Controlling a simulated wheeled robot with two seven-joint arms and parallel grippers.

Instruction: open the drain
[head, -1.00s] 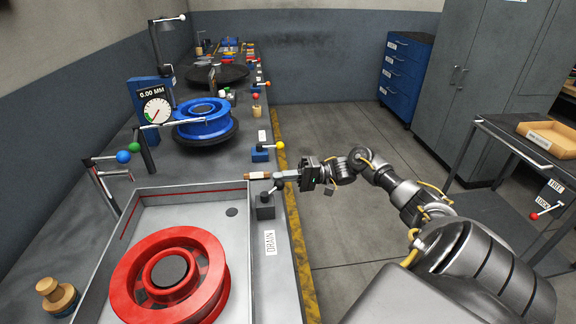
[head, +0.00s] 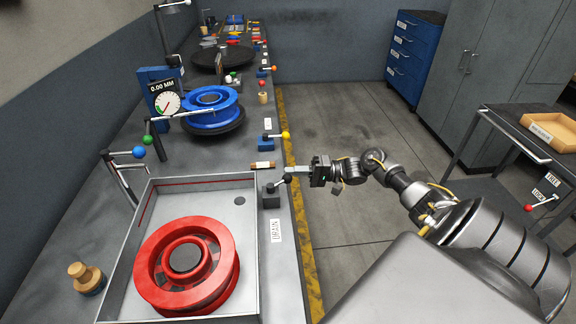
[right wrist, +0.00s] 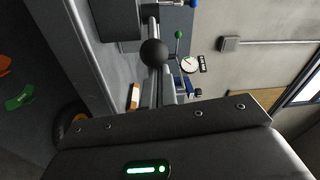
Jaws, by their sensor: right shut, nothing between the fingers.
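The drain lever is a short metal arm with a black ball knob (head: 287,178) on a dark grey block (head: 270,197). It stands at the right side of the tray, just behind the DRAIN label (head: 276,231). Its arm leans toward the right, toward my gripper. My right gripper (head: 291,169) is shut and empty, with its fingertips close by the knob. In the right wrist view the black knob (right wrist: 154,53) shows large just ahead of the fingers. I cannot tell whether they touch. My left gripper is not in view.
The grey tray (head: 250,262) holds a red wheel rim (head: 150,272) and has a dark round drain hole (head: 239,201). A yellow-knobbed lever (head: 285,135) stands farther back. The floor right of the bench is clear.

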